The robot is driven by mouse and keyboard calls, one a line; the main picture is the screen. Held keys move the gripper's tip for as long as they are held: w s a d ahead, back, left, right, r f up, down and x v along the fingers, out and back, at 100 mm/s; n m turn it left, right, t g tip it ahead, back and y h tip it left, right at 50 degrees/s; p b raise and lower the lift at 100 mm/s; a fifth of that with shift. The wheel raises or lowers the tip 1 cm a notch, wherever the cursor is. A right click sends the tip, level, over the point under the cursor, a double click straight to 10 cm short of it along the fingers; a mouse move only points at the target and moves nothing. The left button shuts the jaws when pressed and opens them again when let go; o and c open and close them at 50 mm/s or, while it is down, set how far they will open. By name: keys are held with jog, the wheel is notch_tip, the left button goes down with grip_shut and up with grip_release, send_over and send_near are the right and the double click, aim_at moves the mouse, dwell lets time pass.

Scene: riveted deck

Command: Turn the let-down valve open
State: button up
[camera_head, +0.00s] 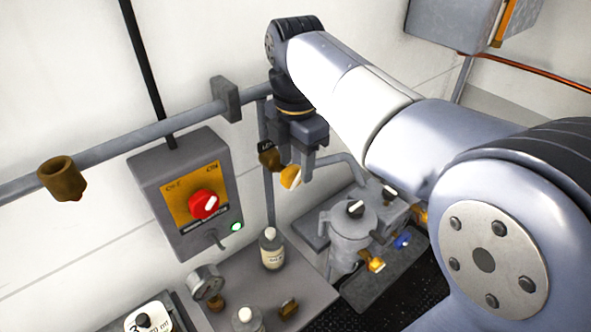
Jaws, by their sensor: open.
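My gripper (297,166) points down at the upper middle, open, with its fingers around or just in front of a small orange-and-white valve handle (291,177). Contact cannot be told. The handle sits beside a brass valve body (268,159) on a vertical grey pipe, with a small dark tag above it whose text is too small to read. The gripper and arm hide part of this valve. No readable label shows which valve is the let-down one.
A switch box (186,195) with a red knob and green light hangs on the wall at left. A grey pipe (150,142) runs above it.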

jog(key=shift+f, duration=1.5)
jog(key=shift+c, duration=0.3)
jog(key=c, duration=0.9)
